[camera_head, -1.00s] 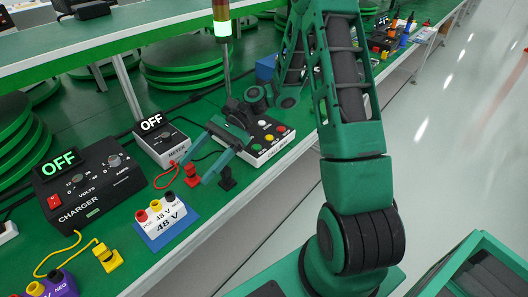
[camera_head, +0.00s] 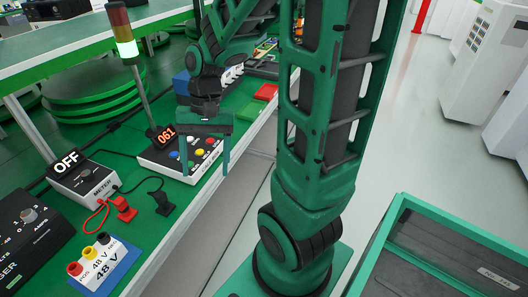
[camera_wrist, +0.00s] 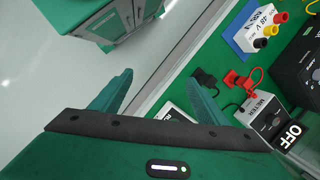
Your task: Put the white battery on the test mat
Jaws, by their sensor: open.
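The white battery (camera_head: 97,262), marked 48 V with red, yellow and black terminals, stands on a blue mat (camera_head: 122,272) at the lower left. In the wrist view the battery (camera_wrist: 257,30) is at the top right on the blue mat (camera_wrist: 236,38). My gripper (camera_head: 205,170) is open and empty, fingers pointing down, in front of the button box and well apart from the battery. Its fingers (camera_wrist: 160,82) also show in the wrist view with nothing between them. No label shows which mat is the test mat.
A button box (camera_head: 160,162) reading 061 is behind my gripper. A meter (camera_head: 87,183) showing OFF, red and black plugs (camera_head: 123,208) and a dark charger (camera_head: 28,230) are nearby. Red (camera_head: 266,92) and green (camera_head: 250,110) pads lie farther along the bench. A light tower (camera_head: 124,40) rises behind.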

